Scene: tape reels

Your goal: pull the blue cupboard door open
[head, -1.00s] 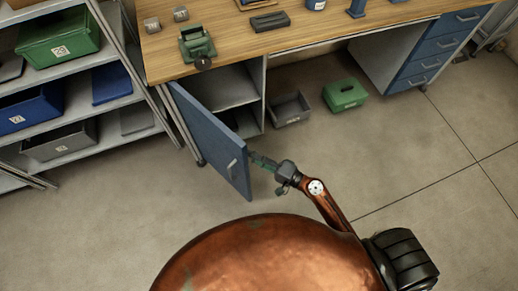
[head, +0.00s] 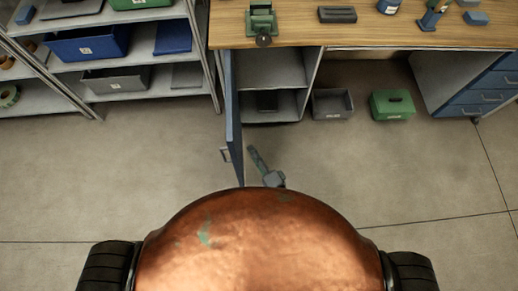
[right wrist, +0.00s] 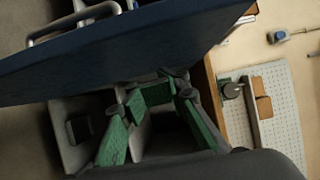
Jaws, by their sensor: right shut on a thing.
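The blue cupboard door (head: 234,120) stands open, seen nearly edge-on in the head view, roughly square to the cupboard front. Its handle (head: 225,154) is on the left, outer face. The door (right wrist: 130,50) spans the upper part of the right wrist view, with the handle (right wrist: 72,22) beyond it. My right gripper (head: 252,150) is just right of the door, on its inner side, near the free edge. Its green fingers (right wrist: 155,93) close together close to the door's edge, apart from the handle. What they hold is hidden. My left gripper is not in view.
The open cupboard (head: 270,75) has shelves with a dark item inside. A grey bin (head: 332,104) and a green box (head: 392,105) stand on the floor to its right. Shelving (head: 140,18) stands left. Floor left of the door is clear.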

